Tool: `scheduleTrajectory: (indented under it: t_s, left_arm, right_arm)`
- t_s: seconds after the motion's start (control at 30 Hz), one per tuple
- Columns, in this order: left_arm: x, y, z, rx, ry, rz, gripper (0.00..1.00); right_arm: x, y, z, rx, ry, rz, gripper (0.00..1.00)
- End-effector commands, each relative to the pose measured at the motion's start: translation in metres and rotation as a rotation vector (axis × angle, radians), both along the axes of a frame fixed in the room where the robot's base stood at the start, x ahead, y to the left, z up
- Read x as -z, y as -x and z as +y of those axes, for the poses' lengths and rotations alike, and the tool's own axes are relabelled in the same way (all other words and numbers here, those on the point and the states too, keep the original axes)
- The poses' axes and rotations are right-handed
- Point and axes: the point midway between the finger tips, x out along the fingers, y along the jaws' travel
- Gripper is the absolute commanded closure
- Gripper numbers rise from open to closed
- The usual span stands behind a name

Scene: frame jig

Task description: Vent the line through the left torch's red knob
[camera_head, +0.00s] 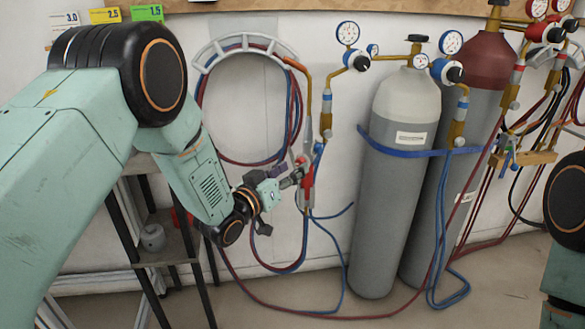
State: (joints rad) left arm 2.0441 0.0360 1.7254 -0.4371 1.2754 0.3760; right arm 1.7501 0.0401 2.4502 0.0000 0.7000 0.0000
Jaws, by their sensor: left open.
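The gripper hides part of the torch's left side. My right gripper is out of view; only part of my right arm shows at the right edge.
A hose hanger (243,42) holds looped red and blue hoses behind the torch. Two gas cylinders (397,190) with gauges stand to the right, with a blue strap (395,151). More torches (507,155) hang farther right. A dark shelf (165,246) stands left. Hoses trail on the floor.

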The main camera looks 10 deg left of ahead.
Motion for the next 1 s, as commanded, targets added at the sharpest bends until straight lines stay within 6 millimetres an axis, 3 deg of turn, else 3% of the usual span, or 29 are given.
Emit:
scheduleTrajectory:
  t_s: [0.23, 0.57, 1.0]
  left_arm:
    - [0.001, -0.023, -0.006, -0.003, 0.0, 0.0, 0.53]
    - [0.0, -0.027, -0.004, -0.006, 0.0, 0.002, 0.53]
    - [0.0, -0.026, -0.004, -0.006, 0.0, 0.002, 0.89]
  right_arm:
    - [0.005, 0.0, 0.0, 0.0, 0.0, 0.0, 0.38]
    - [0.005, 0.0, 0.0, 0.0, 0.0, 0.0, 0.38]
    - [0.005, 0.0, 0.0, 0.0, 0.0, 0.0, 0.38]
